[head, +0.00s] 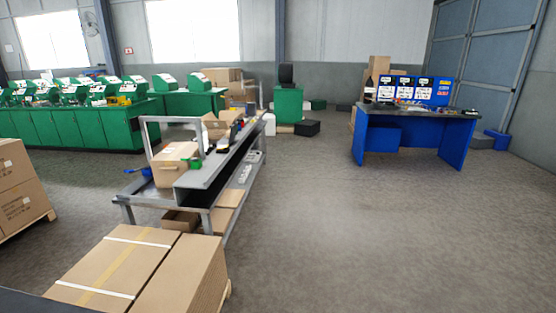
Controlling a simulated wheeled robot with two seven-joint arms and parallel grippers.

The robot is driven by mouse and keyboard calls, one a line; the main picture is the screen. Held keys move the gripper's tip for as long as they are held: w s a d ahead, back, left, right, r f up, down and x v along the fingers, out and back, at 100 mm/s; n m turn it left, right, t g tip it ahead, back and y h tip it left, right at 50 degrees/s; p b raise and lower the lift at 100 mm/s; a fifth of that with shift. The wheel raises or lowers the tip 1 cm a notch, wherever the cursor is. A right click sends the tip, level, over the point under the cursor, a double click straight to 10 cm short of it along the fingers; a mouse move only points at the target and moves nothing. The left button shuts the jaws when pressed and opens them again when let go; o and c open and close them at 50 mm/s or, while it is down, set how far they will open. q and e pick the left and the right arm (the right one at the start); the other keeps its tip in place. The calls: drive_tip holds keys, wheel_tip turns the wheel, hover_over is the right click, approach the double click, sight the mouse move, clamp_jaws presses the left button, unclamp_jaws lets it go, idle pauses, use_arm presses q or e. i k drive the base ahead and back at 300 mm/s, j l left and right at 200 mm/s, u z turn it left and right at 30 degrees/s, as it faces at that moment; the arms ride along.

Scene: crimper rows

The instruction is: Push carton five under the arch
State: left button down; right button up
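A grey metal arch (172,120) stands at the left end of a grey workbench (212,177) in the middle left of the head view. More cartons (218,125) sit farther along the bench. No number is readable on any carton, so I cannot tell which is carton five. Neither of my grippers is in view.
Large cartons (130,268) on a pallet stand in the near left foreground, and another stack (17,190) stands at the left edge. Green machine benches (75,127) line the back left. A blue desk (415,130) stands at the right. The floor (370,235) between is clear.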

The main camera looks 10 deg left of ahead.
sight(167, 166)
drive_tip(key=i, duration=2.35)
drive_tip(key=i+u, duration=0.3)
drive_tip(key=i, duration=0.15)
drive_tip(key=i+l+u, duration=0.3)
drive_tip(key=i, duration=0.15)
drive_tip(key=i+l+u, duration=0.15)
drive_tip(key=i+u, duration=0.15)
drive_tip(key=i, duration=0.15)
